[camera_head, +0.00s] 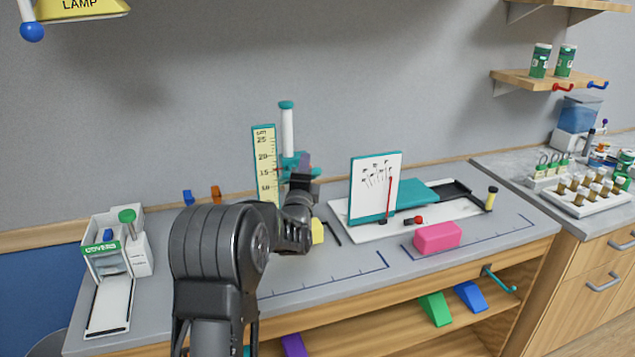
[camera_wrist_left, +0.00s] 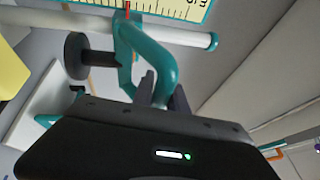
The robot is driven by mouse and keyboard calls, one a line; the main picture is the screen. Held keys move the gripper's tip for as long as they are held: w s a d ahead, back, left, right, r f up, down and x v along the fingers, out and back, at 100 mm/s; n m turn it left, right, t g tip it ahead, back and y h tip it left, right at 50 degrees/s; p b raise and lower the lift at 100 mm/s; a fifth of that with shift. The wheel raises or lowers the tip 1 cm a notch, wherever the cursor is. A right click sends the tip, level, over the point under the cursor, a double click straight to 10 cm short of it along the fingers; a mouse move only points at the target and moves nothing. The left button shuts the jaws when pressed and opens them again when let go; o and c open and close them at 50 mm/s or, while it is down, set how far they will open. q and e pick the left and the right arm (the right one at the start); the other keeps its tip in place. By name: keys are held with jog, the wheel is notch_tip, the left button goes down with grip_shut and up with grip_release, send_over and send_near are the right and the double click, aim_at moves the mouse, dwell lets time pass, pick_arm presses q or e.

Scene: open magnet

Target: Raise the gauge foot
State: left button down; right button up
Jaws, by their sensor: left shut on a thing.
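The gauge stands near the wall. It has a yellow scale (camera_head: 264,150) with a teal frame and a white upright post (camera_head: 287,130) with a teal cap. A teal sliding foot with a curved handle (camera_head: 291,164) sits on the post, beside the middle of the scale. In the left wrist view, the teal handle (camera_wrist_left: 150,48) rises from between my fingers, with a dark round knob (camera_wrist_left: 76,56) beside it. My left gripper (camera_wrist_left: 160,92) is shut on this handle. In the head view my left arm hides the gauge's lower part.
A yellow block (camera_head: 318,231) shows beside my left wrist. A white dispenser (camera_head: 115,250) stands at the left. Blue and orange pieces (camera_head: 215,194) sit by the wall.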

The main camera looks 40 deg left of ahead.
pick_arm(q)
notch_tip(320, 180, up, 4)
jog(key=shift+r+p, duration=0.2)
jog(key=shift+p, duration=0.2)
pick_arm(e)
jog(key=shift+d+r, duration=0.3)
jog(key=shift+r, duration=0.1)
pick_arm(q)
jog(key=c, duration=1.3)
grip_release()
jog(key=shift+f, duration=0.1)
jog(key=shift+d, duration=0.1)
